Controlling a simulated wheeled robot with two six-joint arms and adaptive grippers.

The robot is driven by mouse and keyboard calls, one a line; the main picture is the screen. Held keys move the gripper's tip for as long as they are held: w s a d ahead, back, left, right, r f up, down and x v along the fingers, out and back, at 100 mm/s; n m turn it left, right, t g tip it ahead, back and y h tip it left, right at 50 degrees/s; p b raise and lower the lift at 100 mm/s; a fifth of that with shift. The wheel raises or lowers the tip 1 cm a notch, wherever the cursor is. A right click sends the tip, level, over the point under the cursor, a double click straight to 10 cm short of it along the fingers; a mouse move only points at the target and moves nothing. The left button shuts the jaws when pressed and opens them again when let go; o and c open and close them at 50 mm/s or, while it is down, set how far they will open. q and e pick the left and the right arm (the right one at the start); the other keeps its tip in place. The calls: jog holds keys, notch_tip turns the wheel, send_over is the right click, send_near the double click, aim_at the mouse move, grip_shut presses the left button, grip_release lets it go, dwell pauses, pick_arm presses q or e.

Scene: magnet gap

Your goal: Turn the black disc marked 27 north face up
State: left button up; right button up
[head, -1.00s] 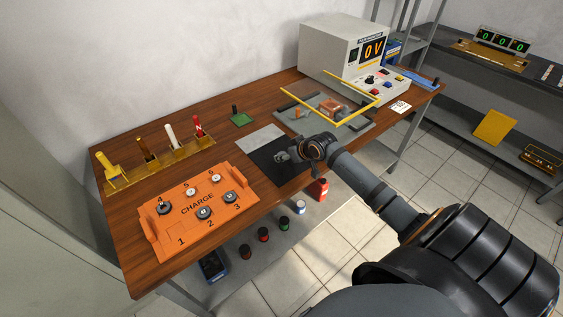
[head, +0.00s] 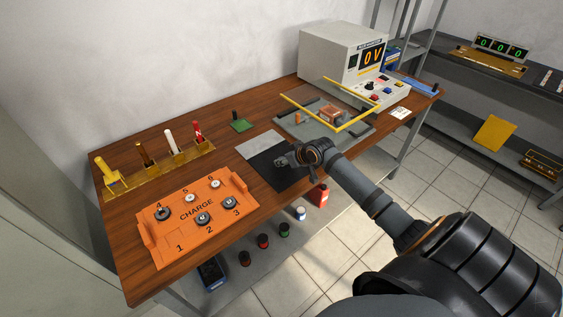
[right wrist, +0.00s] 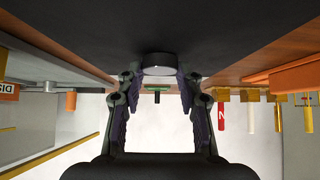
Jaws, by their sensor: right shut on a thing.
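In the head view my right gripper (head: 281,161) is low over the black mat (head: 268,175) at the table's front edge. In the right wrist view its fingers (right wrist: 158,75) are shut on a small grey-dark disc (right wrist: 158,64), with one finger on each side. The disc's rim faces the camera; I cannot read a number or pole mark on it. The disc is against or very close to the black mat. In the head view the gripper hides the disc. My left gripper is not in view.
The orange CHARGE tray (head: 160,246) holds several discs; its place 1 is bare. A grey plate (head: 261,145) adjoins the mat. A yellow-framed fixture (head: 357,126) and a meter reading 0 V (head: 327,55) stand to the right.

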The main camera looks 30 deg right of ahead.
jog(key=shift+r+p, duration=2.5)
jog(key=shift+r, duration=0.05)
jog(key=shift+f, duration=0.1)
